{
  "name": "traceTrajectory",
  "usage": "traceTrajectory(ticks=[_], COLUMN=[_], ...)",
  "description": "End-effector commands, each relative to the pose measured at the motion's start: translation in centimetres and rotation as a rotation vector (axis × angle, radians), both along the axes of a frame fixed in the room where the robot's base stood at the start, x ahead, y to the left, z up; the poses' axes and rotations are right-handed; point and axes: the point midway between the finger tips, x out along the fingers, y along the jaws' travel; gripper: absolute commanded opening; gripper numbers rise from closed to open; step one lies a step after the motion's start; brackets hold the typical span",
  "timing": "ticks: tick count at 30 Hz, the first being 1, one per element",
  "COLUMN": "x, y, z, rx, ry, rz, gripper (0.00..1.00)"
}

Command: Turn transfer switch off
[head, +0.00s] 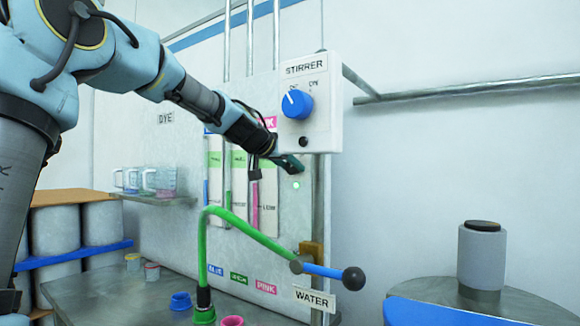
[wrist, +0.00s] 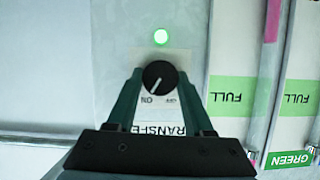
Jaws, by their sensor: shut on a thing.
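The transfer switch is a black round knob (wrist: 159,74) on a plate lettered TRANSFER, seen upside down in the wrist view. Its pale pointer line slants to the lower left, toward the ON mark; OFF stands beside ON. A green lamp (wrist: 160,36) glows just above the knob in that picture. My gripper (wrist: 158,82) is shut on the knob, one teal finger on each side. In the head view my gripper (head: 291,164) is at the panel under the stirrer box, and the knob is hidden there. The lit green lamp (head: 296,185) shows just below it.
The stirrer box (head: 311,135) with a blue knob (head: 296,104) juts out close above my gripper. Level tubes with green FULL labels (wrist: 231,96) stand beside the switch. A green hose (head: 240,228) and a blue-handled water lever (head: 325,271) are lower down.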

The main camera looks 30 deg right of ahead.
Motion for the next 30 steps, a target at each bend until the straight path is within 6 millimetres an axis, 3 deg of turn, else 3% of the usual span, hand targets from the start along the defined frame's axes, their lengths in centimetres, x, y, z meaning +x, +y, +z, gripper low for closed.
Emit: traceTrajectory(ticks=[11, 30], x=[0.20, 0.52], y=[0.10, 0.27], z=[-0.39, -0.65], rx=[-0.063, -0.342], ry=[0.107, 0.611], rz=[0.001, 0.000], gripper=[0.00, 0.00])
